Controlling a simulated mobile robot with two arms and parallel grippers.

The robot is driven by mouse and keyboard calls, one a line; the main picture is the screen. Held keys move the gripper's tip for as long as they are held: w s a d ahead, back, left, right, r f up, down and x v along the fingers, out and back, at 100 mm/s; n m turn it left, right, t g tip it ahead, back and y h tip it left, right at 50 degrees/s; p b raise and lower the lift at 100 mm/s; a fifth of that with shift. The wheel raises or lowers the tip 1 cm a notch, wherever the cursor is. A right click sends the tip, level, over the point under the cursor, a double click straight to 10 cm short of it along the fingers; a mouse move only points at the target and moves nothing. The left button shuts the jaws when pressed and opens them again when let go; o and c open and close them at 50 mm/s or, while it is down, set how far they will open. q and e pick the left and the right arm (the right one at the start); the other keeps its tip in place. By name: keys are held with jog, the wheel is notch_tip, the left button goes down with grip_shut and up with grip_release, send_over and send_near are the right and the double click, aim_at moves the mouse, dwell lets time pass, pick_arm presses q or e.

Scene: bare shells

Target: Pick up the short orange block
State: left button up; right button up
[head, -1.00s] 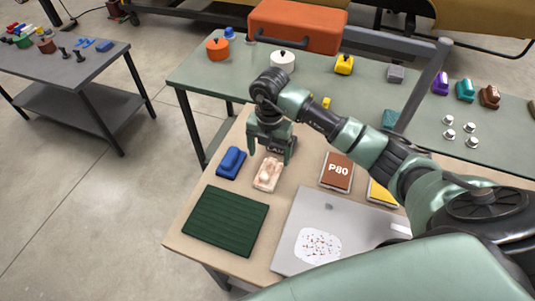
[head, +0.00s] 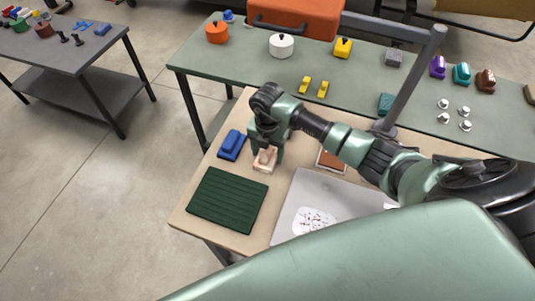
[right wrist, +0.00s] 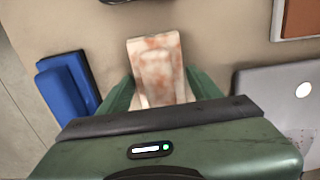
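A short pale block with worn orange patches (head: 264,159) lies on the tan table top, right of a blue block (head: 232,146). In the right wrist view the pale-orange block (right wrist: 157,66) sits between the green fingers. My right gripper (head: 266,145) is low over it, pointing down. Its fingers (right wrist: 160,88) are spread, one on each side of the block. Whether they touch its sides cannot be told. My left gripper is not in view.
A dark green ribbed mat (head: 228,202) lies in front, and a grey sheet (head: 320,190) lies to its right. A brown pad (head: 331,162) is partly behind my arm. The green table (head: 255,65) behind holds pots and several small blocks.

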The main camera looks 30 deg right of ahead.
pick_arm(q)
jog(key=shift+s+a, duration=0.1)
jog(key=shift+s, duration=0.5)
pick_arm(e)
jog(key=c, duration=1)
jog(key=shift+o, duration=0.2)
jog(key=shift+r, duration=0.1)
jog(key=shift+w+r, duration=0.1)
jog(key=shift+r, duration=0.35)
pick_arm(q)
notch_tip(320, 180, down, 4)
jog(key=b, duration=0.3)
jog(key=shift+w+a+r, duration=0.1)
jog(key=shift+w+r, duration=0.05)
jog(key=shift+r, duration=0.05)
pick_arm(e)
notch_tip(320, 180, up, 19)
